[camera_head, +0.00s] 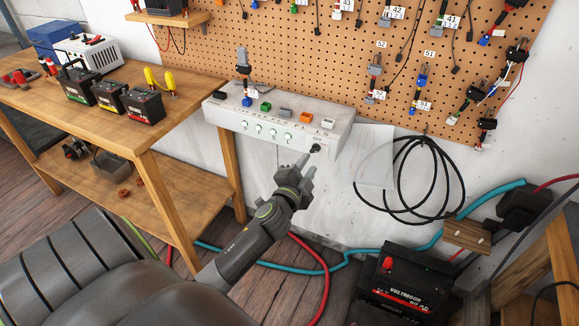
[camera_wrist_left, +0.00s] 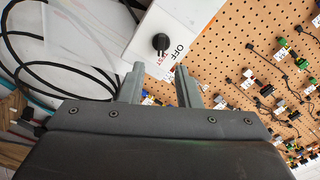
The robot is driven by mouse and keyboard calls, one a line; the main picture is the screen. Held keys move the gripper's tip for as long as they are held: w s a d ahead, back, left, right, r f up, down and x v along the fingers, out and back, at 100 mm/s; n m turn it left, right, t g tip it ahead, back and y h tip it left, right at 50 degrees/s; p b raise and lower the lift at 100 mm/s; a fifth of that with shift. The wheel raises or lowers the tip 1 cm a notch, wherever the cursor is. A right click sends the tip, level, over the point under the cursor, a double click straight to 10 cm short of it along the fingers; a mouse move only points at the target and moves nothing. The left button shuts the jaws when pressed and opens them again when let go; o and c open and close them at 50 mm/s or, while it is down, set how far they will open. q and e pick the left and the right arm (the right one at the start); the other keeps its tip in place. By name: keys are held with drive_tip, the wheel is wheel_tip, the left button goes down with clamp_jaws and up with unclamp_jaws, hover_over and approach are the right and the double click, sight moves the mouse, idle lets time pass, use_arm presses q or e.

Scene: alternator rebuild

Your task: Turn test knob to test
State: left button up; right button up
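The test knob (camera_head: 315,148) is a small black knob at the right end of the front of a white test box (camera_head: 262,113) on the wall. In the left wrist view the knob (camera_wrist_left: 160,42) shows beside the printed words OFF and TEST. My left gripper (camera_head: 307,160) is just below and left of the knob, apart from it as far as I can see. In the left wrist view its two fingers (camera_wrist_left: 158,83) stand apart with nothing between them. The knob lies beyond the fingertips. My right gripper is in neither view.
A wooden bench (camera_head: 150,69) with several batteries stands at the left. A pegboard (camera_head: 300,45) with hanging connectors is above the box. A coiled black cable (camera_head: 398,185) hangs right of it. A black battery (camera_head: 402,275) is on the floor at the lower right.

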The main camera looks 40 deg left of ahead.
use_arm(q)
drive_tip(key=v, duration=1.2)
drive_tip(key=shift+b, duration=0.4)
drive_tip(key=s+f+n+g+h+p, duration=0.1)
drive_tip(key=s+f+n+g, duration=0.2)
drive_tip(key=f, duration=1.1)
drive_tip(key=s+f+n+g+p, duration=0.1)
drive_tip(key=s+f+g, duration=0.35)
drive_tip(key=f, duration=1.05)
drive_tip(key=s+d+f+n+g, duration=0.1)
drive_tip(key=s+f+n+g, duration=0.1)
drive_tip(key=s+f, duration=0.4)
drive_tip(key=s+f+n+g+h, duration=0.1)
drive_tip(key=s+f+g, duration=0.3)
drive_tip(key=s, duration=0.9)
drive_tip(key=s+d+f+n+g+h+p, duration=0.1)
drive_tip(key=s+f+n+g, duration=0.2)
drive_tip(key=s+f, duration=0.6)
drive_tip(key=shift+d, duration=0.3)
drive_tip(key=shift+s, duration=0.15)
